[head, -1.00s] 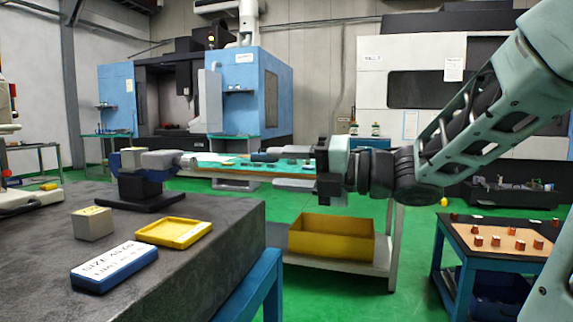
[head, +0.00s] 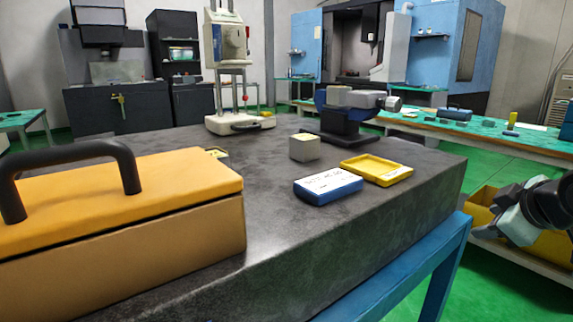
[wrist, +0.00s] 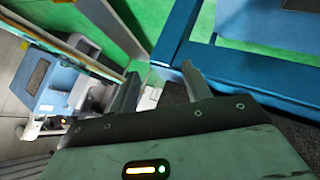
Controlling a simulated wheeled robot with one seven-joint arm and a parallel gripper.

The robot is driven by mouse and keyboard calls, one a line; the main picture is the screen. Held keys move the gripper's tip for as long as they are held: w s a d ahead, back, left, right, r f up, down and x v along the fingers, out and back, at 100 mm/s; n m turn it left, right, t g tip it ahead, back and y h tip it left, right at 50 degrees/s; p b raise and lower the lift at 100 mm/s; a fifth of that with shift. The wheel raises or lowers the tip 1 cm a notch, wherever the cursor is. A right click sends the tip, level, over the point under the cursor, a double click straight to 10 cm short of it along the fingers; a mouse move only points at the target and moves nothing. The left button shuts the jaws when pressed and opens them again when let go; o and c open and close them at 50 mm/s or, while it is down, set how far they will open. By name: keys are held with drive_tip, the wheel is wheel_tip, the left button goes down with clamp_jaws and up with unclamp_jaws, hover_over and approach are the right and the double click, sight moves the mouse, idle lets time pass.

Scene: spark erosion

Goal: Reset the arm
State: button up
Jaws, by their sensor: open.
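My gripper (wrist: 162,88) shows in the wrist view with its two fingers apart and nothing between them. In the head view the end of my arm (head: 530,212) is at the right edge, beyond the right side of the dark stone table (head: 330,235), over a yellow bin. The fingertips cannot be made out there. Most of the arm is out of the head view.
On the stone table are an orange case (head: 120,215) with a dark handle, a grey block (head: 304,147), a blue labelled box (head: 328,186) and a yellow tray (head: 376,170). The table's blue frame (head: 420,265) lies near my arm. The yellow bin (head: 483,212) is at right.

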drive_tip(key=s+a+f+m+g, duration=0.6)
drive_tip(key=s+f+m+g, duration=0.15)
drive_tip(key=s+f, duration=0.2)
drive_tip(key=s+a+r+n+g+y, duration=0.1)
drive_tip(key=s+a+n, duration=0.3)
drive_tip(key=s+a, duration=0.4)
drive_tip(key=s+a+r+n+g, duration=0.15)
drive_tip(key=s+a+n, duration=0.3)
drive_tip(key=a, duration=0.55)
wheel_tip(320, 180, up, 24)
drive_tip(key=m+p, duration=0.1)
drive_tip(key=p, duration=2.3)
drive_tip(key=shift+s+d+r, duration=0.15)
drive_tip(key=shift+s+r, duration=0.05)
drive_tip(key=shift+r, duration=0.05)
